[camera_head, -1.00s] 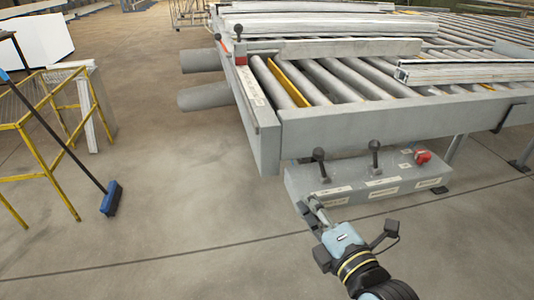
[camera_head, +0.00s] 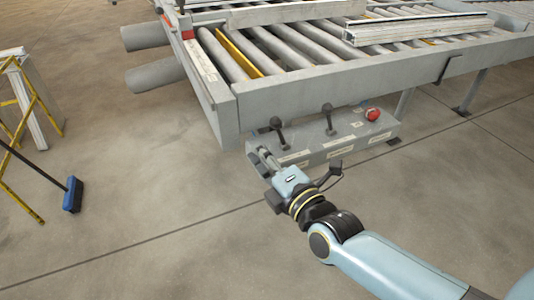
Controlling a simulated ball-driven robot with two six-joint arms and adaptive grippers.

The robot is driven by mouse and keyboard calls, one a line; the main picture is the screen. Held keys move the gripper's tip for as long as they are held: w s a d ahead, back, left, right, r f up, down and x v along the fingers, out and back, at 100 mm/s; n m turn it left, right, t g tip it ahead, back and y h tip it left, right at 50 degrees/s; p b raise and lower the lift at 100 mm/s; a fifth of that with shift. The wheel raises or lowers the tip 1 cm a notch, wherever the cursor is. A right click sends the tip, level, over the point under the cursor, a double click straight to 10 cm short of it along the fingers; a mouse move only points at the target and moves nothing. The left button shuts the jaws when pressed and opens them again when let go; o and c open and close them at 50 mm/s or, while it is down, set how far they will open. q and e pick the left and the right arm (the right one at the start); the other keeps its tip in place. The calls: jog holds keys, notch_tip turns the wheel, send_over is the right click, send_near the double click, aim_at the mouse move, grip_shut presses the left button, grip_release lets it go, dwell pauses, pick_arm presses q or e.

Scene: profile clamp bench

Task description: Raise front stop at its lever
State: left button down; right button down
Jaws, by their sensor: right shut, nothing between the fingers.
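A grey control box (camera_head: 350,146) sits below the front edge of the roller bench. Two dark levers with knobs stand on its top: the left lever (camera_head: 277,125) and the right lever (camera_head: 328,117). The labels are too small to read, so I cannot tell which is for the front stop. My right gripper (camera_head: 260,158) is shut and empty at the box's left end, just left of and below the left lever. I cannot tell whether it touches the box. My left gripper is not in view.
A red button (camera_head: 372,114) sits at the box's right end. The roller bench (camera_head: 350,85) overhangs the box and carries pale profiles (camera_head: 420,29). A blue broom (camera_head: 73,194) and yellow stand (camera_head: 18,150) are at the left. The floor between is clear.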

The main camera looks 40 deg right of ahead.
aim_at(279, 134)
jog(key=w+d, duration=0.2)
jog(key=w, duration=0.1)
jog(key=w+d, duration=0.1)
jog(key=w, duration=0.1)
jog(key=shift+w+d+r+p, duration=0.15)
jog(key=shift+w+r+p, duration=0.1)
jog(key=shift+p, duration=0.15)
jog(key=shift+s+d, duration=0.25)
jog(key=shift+d, duration=0.25)
jog(key=shift+r, duration=0.1)
jog(key=shift+d+r+m, duration=0.15)
jog(key=shift+d+m, duration=0.05)
jog(key=shift+m, duration=0.2)
